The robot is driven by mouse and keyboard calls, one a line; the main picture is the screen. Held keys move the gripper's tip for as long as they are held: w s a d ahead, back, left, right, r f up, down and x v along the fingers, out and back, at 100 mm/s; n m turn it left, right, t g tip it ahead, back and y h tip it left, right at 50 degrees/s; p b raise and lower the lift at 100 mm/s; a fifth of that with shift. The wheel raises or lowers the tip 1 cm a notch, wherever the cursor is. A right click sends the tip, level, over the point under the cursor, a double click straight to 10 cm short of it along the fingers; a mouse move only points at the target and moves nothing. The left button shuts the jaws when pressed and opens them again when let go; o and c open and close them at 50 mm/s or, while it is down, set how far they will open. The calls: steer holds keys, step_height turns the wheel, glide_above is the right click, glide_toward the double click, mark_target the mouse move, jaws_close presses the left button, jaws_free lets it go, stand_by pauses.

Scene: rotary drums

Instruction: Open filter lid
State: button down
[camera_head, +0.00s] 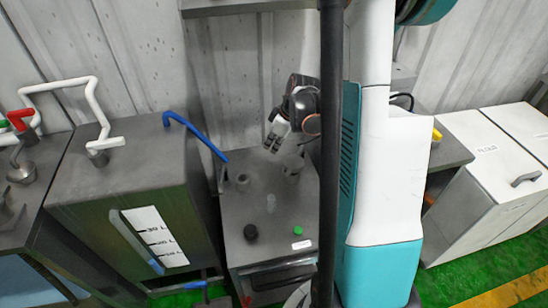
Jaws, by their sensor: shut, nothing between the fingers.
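A dark grey cabinet (262,225) stands in the middle, with a black knob (251,232), a green button (298,231) and small round fittings on its top. A dark drawer-like front with a handle shows at its lower front. I cannot tell which part is the filter lid. My gripper (284,152) is over the back of this cabinet top, pointing down and left. It is shut and empty. Whether it touches the top is unclear. My arm and a dark vertical post hide the cabinet's right side.
A tank (130,190) with a white level label stands on the left. A blue bent pipe (195,132) reaches from it to the cabinet's back left. White pipes (92,92) rise at the far left. White cabinets (505,165) stand on the right. Green floor shows at the lower right.

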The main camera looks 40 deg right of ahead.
mark_target(295, 161)
step_height(295, 161, down, 11)
steer(key=s+d+b, duration=0.1)
steer(key=d+b, duration=0.2)
steer(key=b, duration=0.2)
stand_by(0.4)
